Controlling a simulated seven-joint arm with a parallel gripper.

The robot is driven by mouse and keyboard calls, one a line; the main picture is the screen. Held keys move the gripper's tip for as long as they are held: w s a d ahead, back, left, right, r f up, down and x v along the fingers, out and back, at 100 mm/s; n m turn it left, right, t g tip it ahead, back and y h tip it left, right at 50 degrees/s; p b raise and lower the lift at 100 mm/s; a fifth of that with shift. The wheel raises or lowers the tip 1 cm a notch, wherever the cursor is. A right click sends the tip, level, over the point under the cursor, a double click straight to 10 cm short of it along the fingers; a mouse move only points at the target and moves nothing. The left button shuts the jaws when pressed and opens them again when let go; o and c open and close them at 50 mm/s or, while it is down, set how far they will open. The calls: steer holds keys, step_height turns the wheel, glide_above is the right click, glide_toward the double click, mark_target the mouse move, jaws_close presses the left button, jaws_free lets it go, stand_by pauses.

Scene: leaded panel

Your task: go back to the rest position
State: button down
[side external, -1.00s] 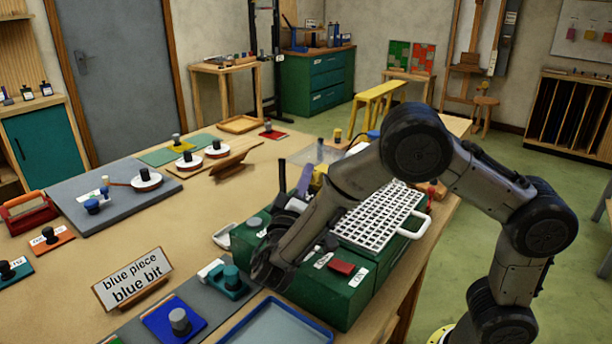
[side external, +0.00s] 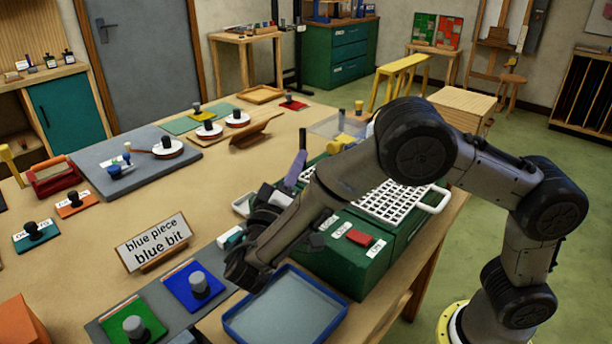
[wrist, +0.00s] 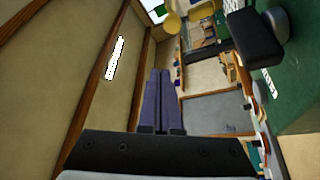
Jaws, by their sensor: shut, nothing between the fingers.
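My gripper (side external: 298,165) is at the end of the bent arm, its purple fingers pointing up above the near left end of the green box (side external: 345,262). In the wrist view the two fingers (wrist: 160,85) lie side by side, shut and empty. The wrist hangs near the back left corner of the blue-rimmed tray (side external: 285,315) and hides part of the green box and the table.
A sign (side external: 153,243) reads "blue piece blue bit". Blue (side external: 188,298) and green (side external: 122,332) pads with grey knobs stand left of the tray. A grey board (side external: 95,165) holds a blue-based knob and a white disc. A white grid (side external: 395,205) tops the green box.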

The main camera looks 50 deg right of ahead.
steer(key=s+d+r+m+g, duration=0.55)
steer(key=d+r, duration=0.35)
steer(key=d, duration=0.2)
steer(key=s+d+m+g+y, duration=0.2)
steer(key=s+d+g+y, duration=0.1)
steer(key=s+d+y, duration=0.4)
steer(key=s+a+f+n+t+y, duration=0.3)
steer(key=s+f+y, duration=0.45)
steer(key=s, duration=0.65)
steer(key=w+a+f+n+t+y, duration=0.2)
steer(key=a+n+y, duration=0.3)
steer(key=a, duration=0.5)
steer(key=shift+w+f+n+t, duration=0.2)
steer(key=shift+f+n+t, duration=0.35)
steer(key=shift+f+t, duration=0.1)
